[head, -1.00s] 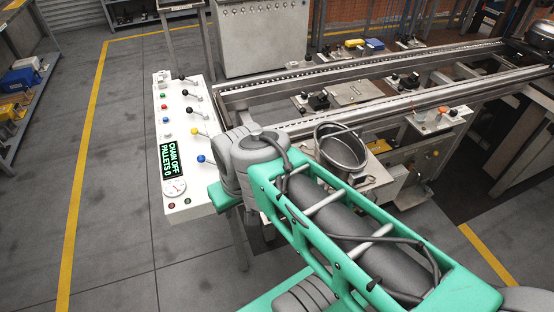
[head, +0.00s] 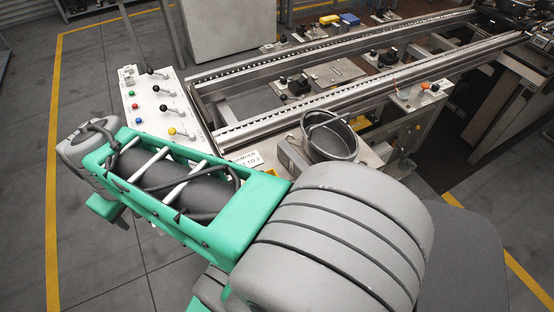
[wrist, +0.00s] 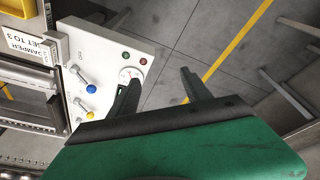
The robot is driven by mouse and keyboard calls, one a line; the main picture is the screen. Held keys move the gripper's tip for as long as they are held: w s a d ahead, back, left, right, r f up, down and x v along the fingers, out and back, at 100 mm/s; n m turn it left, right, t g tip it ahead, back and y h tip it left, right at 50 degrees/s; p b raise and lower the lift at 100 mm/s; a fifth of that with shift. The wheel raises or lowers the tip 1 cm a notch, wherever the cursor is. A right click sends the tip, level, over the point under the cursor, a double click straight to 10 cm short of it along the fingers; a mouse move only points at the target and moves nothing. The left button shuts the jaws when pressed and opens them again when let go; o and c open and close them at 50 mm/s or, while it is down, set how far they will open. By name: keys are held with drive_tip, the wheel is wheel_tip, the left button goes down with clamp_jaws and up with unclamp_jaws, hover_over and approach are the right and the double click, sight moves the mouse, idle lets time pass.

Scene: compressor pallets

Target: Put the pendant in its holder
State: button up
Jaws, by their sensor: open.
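I cannot make out the pendant or its holder in either view. My gripper (wrist: 160,84) shows in the wrist view with its two dark fingers apart and nothing seen between them. It is beside the white control panel (wrist: 101,50), with the left finger overlapping the panel's lower edge near the gauge and the right finger over the floor. In the head view my arm hides the lower part of the panel (head: 130,97), and the gripper's fingers are not visible there.
The conveyor rails (head: 300,118) run to the back right. Levers with coloured knobs (wrist: 90,89) stick up from the panel. Floor on the left is clear.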

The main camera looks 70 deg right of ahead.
drive_tip(key=s+d+m+g+p, duration=0.1)
drive_tip(key=s+d+m+p, duration=0.15)
drive_tip(key=d, duration=1.15)
drive_tip(key=m+g+p, duration=0.2)
drive_tip(key=m+p, duration=0.1)
drive_tip(key=m, duration=0.1)
hover_over(297, 157)
drive_tip(key=a, duration=0.1)
wheel_tip(297, 157, down, 4)
drive_tip(key=shift+a+r+y, duration=0.1)
drive_tip(key=shift+r+y, duration=0.1)
drive_tip(key=shift+y, duration=0.1)
drive_tip(key=f, duration=0.2)
drive_tip(key=f+p, duration=0.1)
drive_tip(key=f, duration=0.1)
drive_tip(key=d+f, duration=0.1)
drive_tip(key=f, duration=0.2)
drive_tip(key=shift+f, duration=0.4)
clamp_jaws()
